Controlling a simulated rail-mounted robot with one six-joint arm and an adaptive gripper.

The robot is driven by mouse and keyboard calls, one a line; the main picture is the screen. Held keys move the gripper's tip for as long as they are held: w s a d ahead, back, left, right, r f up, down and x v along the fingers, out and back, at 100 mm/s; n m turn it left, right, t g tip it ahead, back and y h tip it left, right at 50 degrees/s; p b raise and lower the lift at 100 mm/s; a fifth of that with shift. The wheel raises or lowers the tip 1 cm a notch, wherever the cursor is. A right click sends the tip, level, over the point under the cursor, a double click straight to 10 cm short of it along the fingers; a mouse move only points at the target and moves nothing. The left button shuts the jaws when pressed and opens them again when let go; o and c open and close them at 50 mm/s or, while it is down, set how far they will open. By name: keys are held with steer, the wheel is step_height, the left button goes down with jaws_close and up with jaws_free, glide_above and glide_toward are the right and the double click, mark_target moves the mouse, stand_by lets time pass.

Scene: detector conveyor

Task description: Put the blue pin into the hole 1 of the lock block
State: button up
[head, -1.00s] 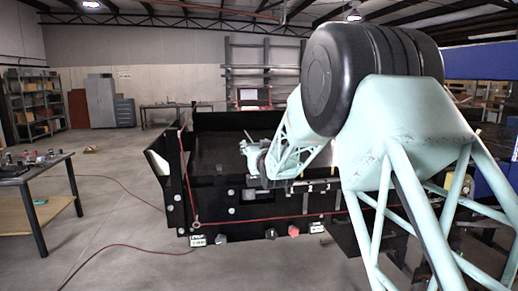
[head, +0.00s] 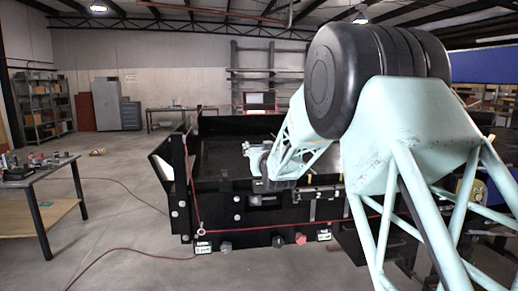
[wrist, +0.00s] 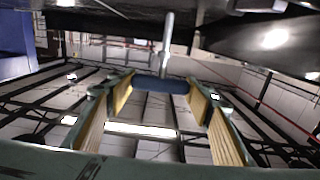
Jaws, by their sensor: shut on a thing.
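The blue pin (wrist: 160,86) lies crosswise between the yellow-padded fingers of my gripper (wrist: 160,92) in the wrist view. My gripper is shut on its blue part. A slim silver rod (wrist: 168,45) rises from the blue part toward the top of the picture. In the head view, my gripper (head: 254,157) is small, over the near side of the black conveyor housing (head: 215,185). The pin cannot be made out there. I cannot pick out the lock block or hole 1 in either view.
A worktable (head: 40,168) with small items stands at the left. A red hose (head: 110,250) lies on the floor. Shelves (head: 38,105) and a grey cabinet (head: 106,104) stand far back. The floor between table and housing is mostly clear.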

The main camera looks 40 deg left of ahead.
steer(key=shift+f+b, duration=0.1)
steer(key=shift+b, duration=0.25)
steer(key=shift+f+b, duration=2)
steer(key=shift+f, duration=0.3)
steer(key=shift+f+b, duration=1.95)
steer(key=shift+f, duration=0.4)
steer(key=o, duration=1)
steer(key=shift+v, duration=6)
steer(key=shift+w+d, duration=0.1)
